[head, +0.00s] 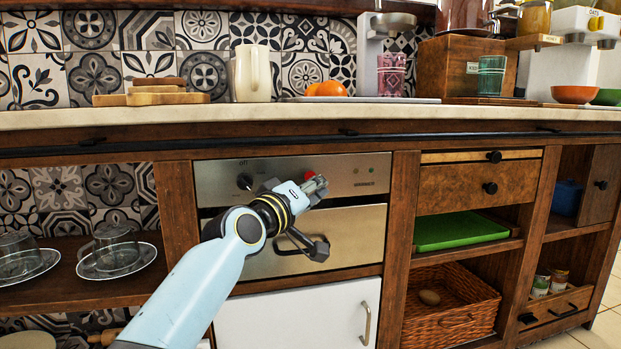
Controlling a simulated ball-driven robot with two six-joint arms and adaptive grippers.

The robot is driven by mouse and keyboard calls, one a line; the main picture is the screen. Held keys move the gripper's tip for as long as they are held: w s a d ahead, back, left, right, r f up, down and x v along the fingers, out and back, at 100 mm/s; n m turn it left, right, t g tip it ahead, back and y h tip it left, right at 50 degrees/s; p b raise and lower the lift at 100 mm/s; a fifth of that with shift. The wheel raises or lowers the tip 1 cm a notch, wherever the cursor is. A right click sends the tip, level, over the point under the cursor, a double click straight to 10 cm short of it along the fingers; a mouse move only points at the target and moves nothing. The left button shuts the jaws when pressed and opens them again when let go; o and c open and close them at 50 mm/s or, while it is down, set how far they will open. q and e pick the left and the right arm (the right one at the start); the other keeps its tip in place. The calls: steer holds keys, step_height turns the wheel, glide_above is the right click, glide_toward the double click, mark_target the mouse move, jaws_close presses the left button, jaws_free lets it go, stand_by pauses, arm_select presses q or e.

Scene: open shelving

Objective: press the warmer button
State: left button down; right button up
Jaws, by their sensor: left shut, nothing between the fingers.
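The warmer is a steel drawer unit (345,235) set in the wooden counter, with a control panel (215,172) along its top. A red button (309,175) shows on the panel, just above my left gripper's tip. My left gripper (318,186) is shut and empty, right in front of the panel and very close to the red button. I cannot tell whether it touches the button. My right gripper is not in view.
The dark handle (303,245) of the warmer drawer sticks out below my gripper. A white cupboard door (290,318) is beneath. Glass domes on plates (115,247) stand on the left shelf. A green tray (460,231) and a wicker basket (450,309) are on the right.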

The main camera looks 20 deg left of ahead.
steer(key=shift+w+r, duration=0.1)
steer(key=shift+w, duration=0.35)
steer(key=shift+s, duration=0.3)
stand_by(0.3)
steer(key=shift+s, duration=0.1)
arm_select(q)
steer(key=shift+w+a, duration=0.25)
steer(key=shift+w, duration=0.05)
steer(key=shift+w, duration=0.1)
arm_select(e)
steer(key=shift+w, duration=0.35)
